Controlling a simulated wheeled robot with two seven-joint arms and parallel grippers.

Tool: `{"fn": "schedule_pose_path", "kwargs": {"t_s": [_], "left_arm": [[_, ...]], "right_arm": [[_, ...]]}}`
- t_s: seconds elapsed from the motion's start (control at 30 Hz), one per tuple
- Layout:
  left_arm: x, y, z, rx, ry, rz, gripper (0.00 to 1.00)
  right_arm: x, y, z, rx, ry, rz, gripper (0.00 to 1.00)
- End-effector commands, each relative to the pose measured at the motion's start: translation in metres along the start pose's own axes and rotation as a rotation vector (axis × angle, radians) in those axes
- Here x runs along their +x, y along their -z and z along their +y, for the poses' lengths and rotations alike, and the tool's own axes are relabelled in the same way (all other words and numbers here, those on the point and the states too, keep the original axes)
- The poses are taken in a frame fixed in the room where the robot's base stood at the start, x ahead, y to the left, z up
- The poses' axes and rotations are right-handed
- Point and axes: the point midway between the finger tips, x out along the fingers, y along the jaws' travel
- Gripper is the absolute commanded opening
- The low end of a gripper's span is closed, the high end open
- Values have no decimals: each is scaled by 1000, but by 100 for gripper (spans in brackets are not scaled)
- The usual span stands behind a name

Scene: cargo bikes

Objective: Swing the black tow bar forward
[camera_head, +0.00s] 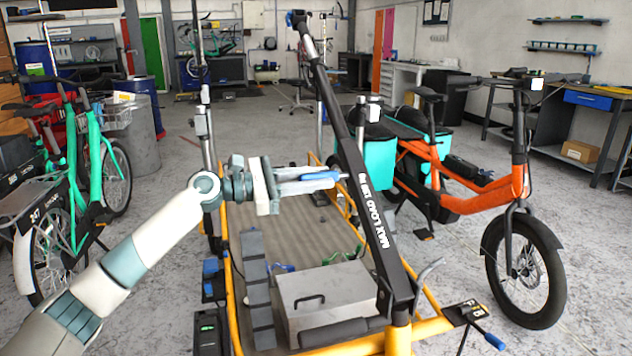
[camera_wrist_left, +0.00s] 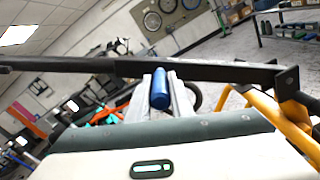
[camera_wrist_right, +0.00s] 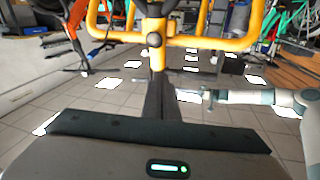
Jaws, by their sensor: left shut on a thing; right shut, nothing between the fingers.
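The black tow bar (camera_head: 365,190), with white "MAX LOAD" lettering, rises from the near right corner of a yellow-framed cargo bed (camera_head: 230,290) and leans up, away and to the left. My left gripper (camera_head: 325,180) is at the bar's left side, shut on a blue handle (camera_wrist_left: 160,90). In the left wrist view the tow bar (camera_wrist_left: 220,72) crosses right behind the handle. My right gripper (camera_wrist_right: 158,90) is shut and empty, below a yellow tube (camera_wrist_right: 200,42) in the right wrist view. It is out of the head view.
A grey metal box (camera_head: 325,295) lies in the bed. An orange cargo bike (camera_head: 460,185) stands close on the right and a green bike (camera_head: 75,170) on the left. A lever with a blue tip (camera_head: 490,340) sticks out at the near right. Grey floor is open beyond the bed.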

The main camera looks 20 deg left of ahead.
Motion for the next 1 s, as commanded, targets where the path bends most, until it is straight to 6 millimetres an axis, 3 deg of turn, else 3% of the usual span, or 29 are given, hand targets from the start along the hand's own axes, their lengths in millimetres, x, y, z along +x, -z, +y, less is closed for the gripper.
{"fn": "schedule_pose_path", "kwargs": {"t_s": [0.2, 0.23, 0.3, 0.73, 1.0], "left_arm": [[-1, -2, 2, 3, -5, -1, 0], [-1, -1, 2, 3, -5, -1, 25], [-1, -1, 2, 2, -4, -1, 39], [-4, 1, 0, 0, -1, 1, 39], [-32, 2, 0, 0, -2, 2, 39]], "right_arm": [[0, 0, 0, 0, 0, 1, 0], [0, 1, 0, 1, 0, 1, 0], [0, 1, 0, 1, 0, 2, 0], [0, 1, 0, 1, 0, 4, 0], [0, 4, -1, -1, 1, 24, 0]]}}
